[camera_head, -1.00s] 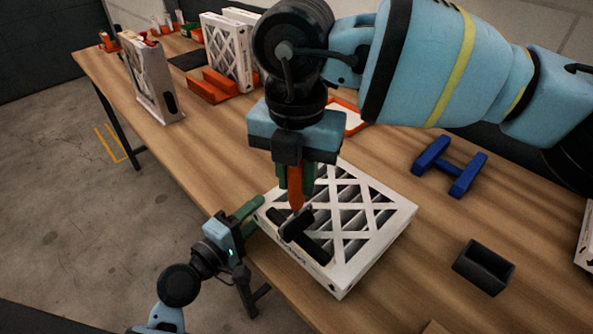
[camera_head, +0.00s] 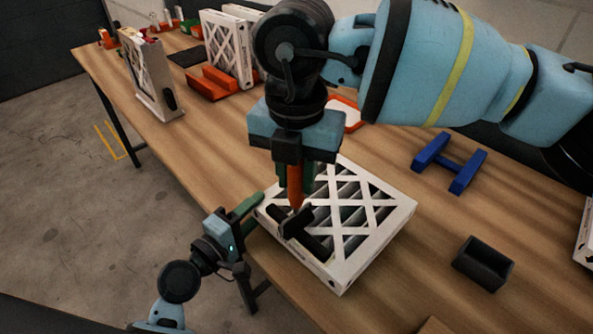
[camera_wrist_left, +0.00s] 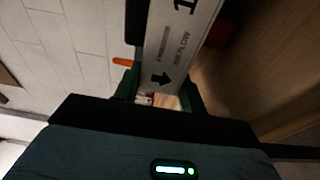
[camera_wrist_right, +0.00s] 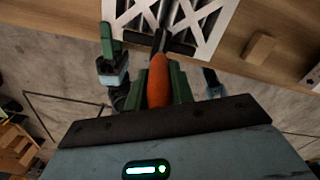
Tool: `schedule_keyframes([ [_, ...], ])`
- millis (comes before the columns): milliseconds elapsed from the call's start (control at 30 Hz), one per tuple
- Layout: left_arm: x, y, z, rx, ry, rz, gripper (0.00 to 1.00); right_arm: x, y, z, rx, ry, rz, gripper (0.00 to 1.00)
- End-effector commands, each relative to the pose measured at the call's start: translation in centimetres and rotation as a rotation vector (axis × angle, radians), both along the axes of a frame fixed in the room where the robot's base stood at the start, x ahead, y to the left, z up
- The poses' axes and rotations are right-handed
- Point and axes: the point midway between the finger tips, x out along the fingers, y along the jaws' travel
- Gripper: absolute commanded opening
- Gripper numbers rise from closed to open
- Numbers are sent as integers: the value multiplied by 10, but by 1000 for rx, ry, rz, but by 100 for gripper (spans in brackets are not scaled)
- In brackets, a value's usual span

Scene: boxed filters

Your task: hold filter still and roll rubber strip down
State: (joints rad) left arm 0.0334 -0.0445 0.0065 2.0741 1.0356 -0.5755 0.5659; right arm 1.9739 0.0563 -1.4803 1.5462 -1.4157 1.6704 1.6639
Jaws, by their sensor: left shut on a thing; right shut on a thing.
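A white-framed filter (camera_head: 402,210) with a crossed lattice lies flat near the table's front edge. My left gripper (camera_head: 254,208) is shut on its near left edge; in the left wrist view the printed frame (camera_wrist_left: 184,40) sits between the green fingers (camera_wrist_left: 160,95). My right gripper (camera_head: 297,184) points down over the filter, shut on the orange handle (camera_head: 295,190) of a roller. The roller's black head (camera_head: 297,221) is at the black rubber strip (camera_head: 318,246) along the filter's near side; contact is unclear. The handle also shows in the right wrist view (camera_wrist_right: 158,80).
A blue holder (camera_head: 450,165) and an open dark box (camera_head: 484,265) stand to the right on the wooden table (camera_head: 420,285). More filters (camera_head: 150,80) stand upright at the back left, near an orange rack (camera_head: 212,84).

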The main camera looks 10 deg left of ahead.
Motion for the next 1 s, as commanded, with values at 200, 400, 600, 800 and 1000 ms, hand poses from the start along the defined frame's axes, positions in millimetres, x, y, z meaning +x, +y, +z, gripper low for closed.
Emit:
schedule_keyframes([
  [200,-1,-1,-1,-1,2,-2,16,0,0,-4,-6,7,0,1],
  [400,0,-1,-1,-1,3,-2,16,0,0,11,-4,6,1,1],
  [600,0,0,-1,0,2,-2,16,0,0,26,-3,2,0,1],
  [800,0,0,-1,0,2,-1,16,0,0,40,-3,2,0,1],
  [1000,0,0,-1,0,2,-1,16,0,0,55,-2,2,-1,1],
])
